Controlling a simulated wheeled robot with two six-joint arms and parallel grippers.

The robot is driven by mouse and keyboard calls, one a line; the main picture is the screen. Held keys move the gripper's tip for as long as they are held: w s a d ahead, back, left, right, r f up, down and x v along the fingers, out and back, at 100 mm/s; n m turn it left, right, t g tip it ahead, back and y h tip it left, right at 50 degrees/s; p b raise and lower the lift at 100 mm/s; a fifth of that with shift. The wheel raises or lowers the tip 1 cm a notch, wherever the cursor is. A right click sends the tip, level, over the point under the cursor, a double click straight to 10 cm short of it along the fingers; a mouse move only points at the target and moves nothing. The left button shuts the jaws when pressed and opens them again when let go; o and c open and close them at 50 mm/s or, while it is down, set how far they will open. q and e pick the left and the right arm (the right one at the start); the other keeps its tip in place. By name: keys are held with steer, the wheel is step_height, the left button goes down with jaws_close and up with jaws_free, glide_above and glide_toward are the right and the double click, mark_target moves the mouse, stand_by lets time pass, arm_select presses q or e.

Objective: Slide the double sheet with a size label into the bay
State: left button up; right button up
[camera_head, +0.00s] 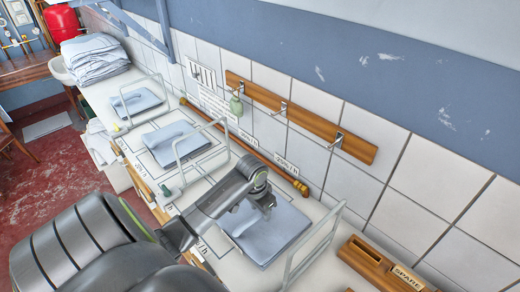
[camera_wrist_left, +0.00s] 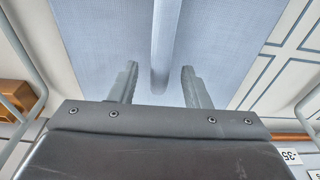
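Three pale blue folded sheets lie flat on the white counter: a small one (camera_head: 138,101), a middle one (camera_head: 168,143) and a larger near one (camera_head: 283,230). Each has a raised ridge on top. My left gripper (camera_head: 268,207) is over the near sheet. In the left wrist view its fingers (camera_wrist_left: 160,66) are apart, one on each side of the ridge (camera_wrist_left: 163,40); I cannot tell whether they touch it. Dark outlines on the counter mark the bays. I cannot make out a size label on the near sheet. My right gripper is not in view.
Wire hoops (camera_head: 313,250) stand upright between the bays. A wooden rail (camera_head: 235,137) runs along the wall, below a hook board (camera_head: 300,117). A wooden box (camera_head: 372,262) stands at right, a sheet stack (camera_head: 94,58) at the far end.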

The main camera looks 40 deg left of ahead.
arm_select(q)
step_height(320, 180, up, 17)
steer(key=s+p, duration=0.2)
steer(key=shift+s+a, duration=0.15)
steer(key=shift+s, duration=0.15)
stand_by(0.4)
